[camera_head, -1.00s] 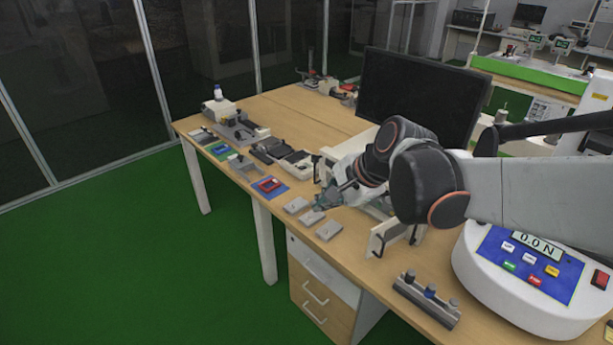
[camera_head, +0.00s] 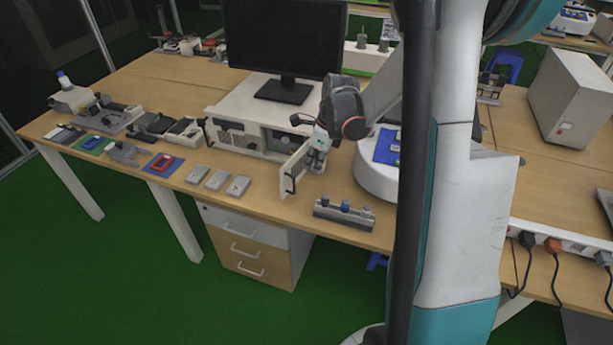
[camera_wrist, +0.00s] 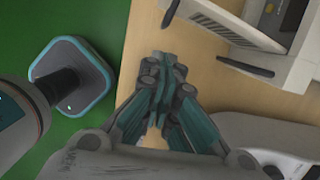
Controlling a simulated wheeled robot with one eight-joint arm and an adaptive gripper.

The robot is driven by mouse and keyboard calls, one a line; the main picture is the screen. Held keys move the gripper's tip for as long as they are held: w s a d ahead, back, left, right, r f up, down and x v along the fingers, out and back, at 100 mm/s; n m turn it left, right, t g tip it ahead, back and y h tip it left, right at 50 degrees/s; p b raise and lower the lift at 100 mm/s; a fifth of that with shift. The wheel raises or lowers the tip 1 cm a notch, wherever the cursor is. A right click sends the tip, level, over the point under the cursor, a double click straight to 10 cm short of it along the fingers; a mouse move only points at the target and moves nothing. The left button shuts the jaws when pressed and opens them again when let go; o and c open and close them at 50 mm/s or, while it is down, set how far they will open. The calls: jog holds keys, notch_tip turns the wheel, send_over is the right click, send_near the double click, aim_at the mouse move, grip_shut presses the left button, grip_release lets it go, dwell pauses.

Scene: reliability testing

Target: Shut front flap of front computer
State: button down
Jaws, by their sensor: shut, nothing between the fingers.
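The front computer (camera_head: 262,107) is a white case lying flat on the desk under a black monitor. Its front flap (camera_head: 296,168) is a white panel with a black handle, swung open at the right end and sticking out toward the desk's front edge. My gripper (camera_head: 317,166) is shut and empty, pointing down just right of the flap. I cannot tell whether it touches. In the wrist view my gripper (camera_wrist: 166,62) shows closed fingers over the desk, with the flap (camera_wrist: 228,24) and part of the case (camera_wrist: 290,68) at the upper right.
A white round instrument (camera_head: 376,180) stands close to the right of my gripper. A block with several knobs (camera_head: 344,214) lies in front. Small grey blocks (camera_head: 217,180) lie left of the flap. The desk's front edge is near.

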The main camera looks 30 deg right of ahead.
jog(key=b+x, duration=0.3)
jog(key=x, duration=0.6)
jog(key=shift+f, duration=0.3)
jog(key=shift+w+a, duration=0.15)
jog(key=shift+w, duration=0.05)
